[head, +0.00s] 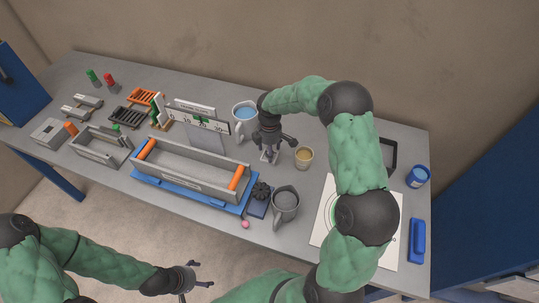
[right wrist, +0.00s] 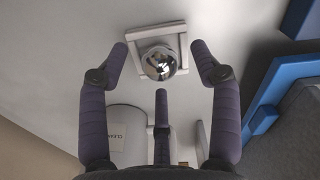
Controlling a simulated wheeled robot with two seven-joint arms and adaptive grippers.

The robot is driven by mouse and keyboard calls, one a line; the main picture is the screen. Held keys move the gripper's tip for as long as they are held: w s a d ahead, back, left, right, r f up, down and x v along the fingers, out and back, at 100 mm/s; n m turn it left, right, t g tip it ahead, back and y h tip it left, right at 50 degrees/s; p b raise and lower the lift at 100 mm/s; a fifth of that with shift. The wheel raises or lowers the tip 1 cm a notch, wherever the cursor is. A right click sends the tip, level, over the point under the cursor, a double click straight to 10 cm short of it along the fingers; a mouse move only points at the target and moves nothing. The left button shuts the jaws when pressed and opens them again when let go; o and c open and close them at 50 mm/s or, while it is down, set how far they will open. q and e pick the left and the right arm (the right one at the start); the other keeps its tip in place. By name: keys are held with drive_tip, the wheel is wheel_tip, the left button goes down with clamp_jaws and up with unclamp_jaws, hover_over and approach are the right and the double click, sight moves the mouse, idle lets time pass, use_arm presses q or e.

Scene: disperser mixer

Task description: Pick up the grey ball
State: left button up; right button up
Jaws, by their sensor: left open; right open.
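The grey ball (right wrist: 158,63), shiny and mirror-like, sits on a small square pale stand (right wrist: 181,47) in the right wrist view. My right gripper (right wrist: 160,66) is open, its fingers spread around the ball with gaps on both sides; a third finger points at it from below in the picture. In the head view my right gripper (head: 270,146) points down over the same stand (head: 264,158), and the ball is hidden behind the fingers. My left gripper (head: 197,280) is open and empty, low in front of the table's front edge.
A jug with blue liquid (head: 244,113) and a beige cup (head: 304,157) stand close to my right gripper. A grey trough (head: 190,172) on a blue tray (head: 190,191), a grey jug (head: 286,200) and a pink ball (head: 245,224) are nearer the front edge.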

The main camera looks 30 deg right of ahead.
drive_tip(key=shift+f, duration=0.55)
clamp_jaws()
drive_tip(key=shift+r, duration=0.15)
